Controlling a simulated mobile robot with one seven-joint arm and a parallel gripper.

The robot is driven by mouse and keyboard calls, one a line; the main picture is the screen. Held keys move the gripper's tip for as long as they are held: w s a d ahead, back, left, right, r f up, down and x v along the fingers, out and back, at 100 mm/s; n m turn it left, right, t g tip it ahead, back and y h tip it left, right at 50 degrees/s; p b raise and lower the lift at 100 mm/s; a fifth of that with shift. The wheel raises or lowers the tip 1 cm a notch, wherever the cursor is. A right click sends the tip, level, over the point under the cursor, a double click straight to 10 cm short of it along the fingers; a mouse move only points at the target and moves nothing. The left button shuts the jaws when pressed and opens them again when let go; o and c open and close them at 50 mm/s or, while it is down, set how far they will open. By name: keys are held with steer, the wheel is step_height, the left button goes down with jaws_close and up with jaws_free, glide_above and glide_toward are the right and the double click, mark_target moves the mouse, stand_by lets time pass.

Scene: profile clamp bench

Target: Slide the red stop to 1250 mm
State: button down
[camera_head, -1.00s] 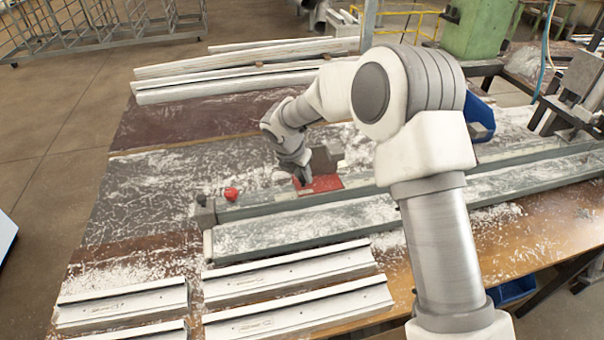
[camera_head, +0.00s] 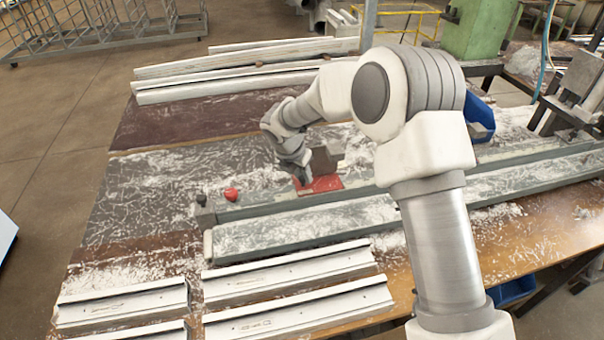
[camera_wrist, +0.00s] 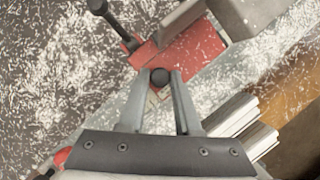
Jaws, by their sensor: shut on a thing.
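The red stop (camera_head: 324,184) sits on the grey rail of the clamp bench, left of the middle of the rail. In the wrist view the red stop (camera_wrist: 190,52) lies just beyond my fingertips, with a grey block on it and a black-knobbed lever at its left. My gripper (camera_wrist: 160,82) is shut on a round dark knob at the stop's near edge. In the head view my gripper (camera_head: 303,179) reaches down to the stop's left side, and its fingertips are hard to make out. No millimetre scale can be read.
A small red object (camera_head: 231,194) lies near the rail's left end. White profiles (camera_head: 290,274) lie in front of the rail and more lie at the back. A blue bin (camera_head: 480,118) stands behind my arm. White shavings cover much of the table.

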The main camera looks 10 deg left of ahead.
steer(key=shift+w+d, duration=0.15)
steer(key=shift+d, duration=0.15)
steer(key=c, duration=0.6)
jaws_free()
steer(key=shift+r, duration=0.15)
steer(key=v, duration=1.7)
steer(key=shift+a+r, duration=0.1)
